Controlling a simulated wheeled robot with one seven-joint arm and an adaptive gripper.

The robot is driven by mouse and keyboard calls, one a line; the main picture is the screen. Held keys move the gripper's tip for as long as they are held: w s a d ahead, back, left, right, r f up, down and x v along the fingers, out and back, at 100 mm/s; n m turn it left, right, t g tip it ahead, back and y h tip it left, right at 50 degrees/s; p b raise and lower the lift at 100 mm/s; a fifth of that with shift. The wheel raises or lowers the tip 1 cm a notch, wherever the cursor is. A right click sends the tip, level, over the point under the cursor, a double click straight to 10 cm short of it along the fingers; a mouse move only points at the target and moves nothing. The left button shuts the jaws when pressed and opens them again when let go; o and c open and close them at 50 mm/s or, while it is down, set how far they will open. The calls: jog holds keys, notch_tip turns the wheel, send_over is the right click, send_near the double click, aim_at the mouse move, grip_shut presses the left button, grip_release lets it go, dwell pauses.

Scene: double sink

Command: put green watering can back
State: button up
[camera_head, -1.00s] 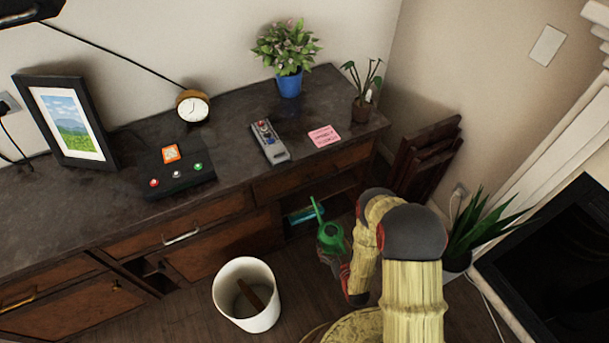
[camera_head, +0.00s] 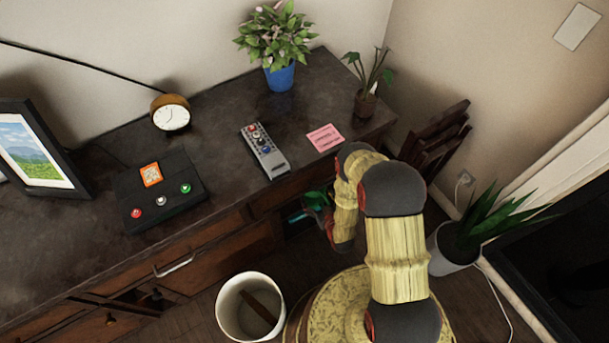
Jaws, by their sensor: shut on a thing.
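The green watering can (camera_head: 315,198) is mostly hidden by my gripper and the cabinet edge; only a bit of green shows. My gripper (camera_head: 322,210) is shut on it, at the front of the open shelf (camera_head: 296,226) under the cabinet top. A teal item (camera_head: 298,216) lies in that shelf beside the can. I cannot tell whether the can touches the shelf floor.
The dark cabinet top (camera_head: 225,160) holds a remote (camera_head: 264,150), a pink note (camera_head: 325,137), a button box (camera_head: 160,188), a clock (camera_head: 170,113) and two potted plants. A white bin (camera_head: 250,306) stands on the floor. A floor plant (camera_head: 485,225) is at right.

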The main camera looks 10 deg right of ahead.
jog(key=w, duration=0.2)
jog(key=w+b, duration=0.1)
jog(key=w, duration=0.2)
jog(key=w+a+b, duration=0.1)
jog(key=w, duration=0.2)
jog(key=shift+w, duration=0.25)
jog(key=b+x, duration=0.1)
jog(key=x, duration=0.1)
jog(key=b+x, duration=0.1)
jog(key=x, duration=0.1)
jog(key=shift+w+r, duration=0.1)
jog(key=shift+r, duration=0.1)
jog(key=shift+f, duration=0.25)
jog(key=shift+r, duration=0.1)
jog(key=o, duration=1.2)
jog(key=shift+c, duration=0.2)
jog(key=o, duration=0.4)
jog(key=shift+c, duration=0.2)
jog(key=shift+o, duration=0.6)
